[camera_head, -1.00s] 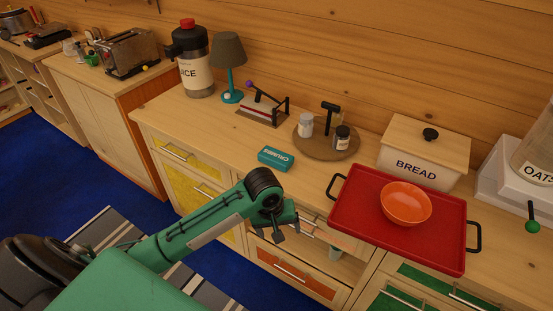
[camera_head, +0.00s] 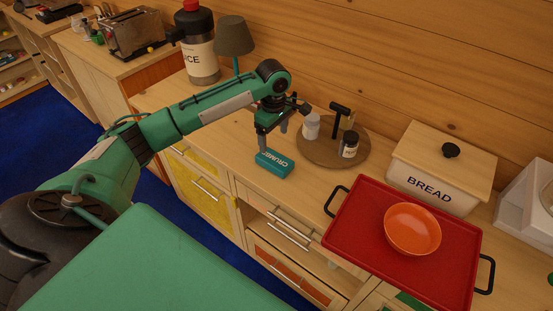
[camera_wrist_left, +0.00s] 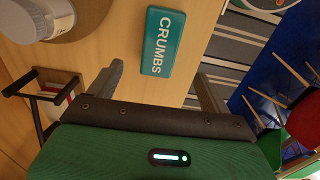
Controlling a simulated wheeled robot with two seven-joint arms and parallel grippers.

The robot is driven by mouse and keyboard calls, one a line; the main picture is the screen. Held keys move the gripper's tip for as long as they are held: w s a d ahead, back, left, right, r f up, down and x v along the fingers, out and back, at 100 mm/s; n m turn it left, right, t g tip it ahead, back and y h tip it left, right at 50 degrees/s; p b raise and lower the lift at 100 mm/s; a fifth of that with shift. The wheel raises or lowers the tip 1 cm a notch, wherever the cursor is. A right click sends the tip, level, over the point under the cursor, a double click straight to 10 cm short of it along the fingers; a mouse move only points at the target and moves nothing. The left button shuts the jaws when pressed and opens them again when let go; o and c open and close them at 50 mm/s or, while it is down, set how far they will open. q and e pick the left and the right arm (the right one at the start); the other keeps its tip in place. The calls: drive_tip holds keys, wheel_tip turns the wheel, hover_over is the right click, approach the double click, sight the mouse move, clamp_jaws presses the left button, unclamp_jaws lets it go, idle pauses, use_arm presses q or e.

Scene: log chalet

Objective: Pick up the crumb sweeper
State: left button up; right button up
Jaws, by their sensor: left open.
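The crumb sweeper (camera_head: 275,164) is a small teal box marked "CRUMBS". It lies on the wooden counter near its front edge. It also shows in the left wrist view (camera_wrist_left: 162,41), ahead of the fingers and between their lines. My left gripper (camera_head: 272,140) is just above and behind the sweeper in the head view, fingers pointing down. In the wrist view its two fingers (camera_wrist_left: 160,88) stand wide apart with nothing between them. Whether a finger touches the sweeper cannot be told. My right gripper is in neither view.
A round wooden board (camera_head: 333,149) with a white jar (camera_head: 311,127) and a dark jar (camera_head: 348,146) stands close right of the gripper. A red tray (camera_head: 350,233) holds an orange bowl (camera_head: 413,230). A lamp (camera_head: 234,37) and juice dispenser (camera_head: 200,52) stand behind my arm.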

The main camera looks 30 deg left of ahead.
sight(274, 159)
use_arm(q)
wheel_tip(274, 159, down, 4)
drive_tip(key=shift+w+r, duration=0.1)
drive_tip(key=shift+r, duration=0.15)
wheel_tip(274, 159, down, 3)
drive_tip(key=shift+d+p, duration=0.1)
drive_tip(key=shift+p, duration=0.5)
wheel_tip(274, 159, down, 4)
drive_tip(key=shift+r+p, duration=0.2)
drive_tip(key=shift+p, duration=0.3)
drive_tip(key=shift+f, duration=0.25)
drive_tip(key=c, duration=1.1)
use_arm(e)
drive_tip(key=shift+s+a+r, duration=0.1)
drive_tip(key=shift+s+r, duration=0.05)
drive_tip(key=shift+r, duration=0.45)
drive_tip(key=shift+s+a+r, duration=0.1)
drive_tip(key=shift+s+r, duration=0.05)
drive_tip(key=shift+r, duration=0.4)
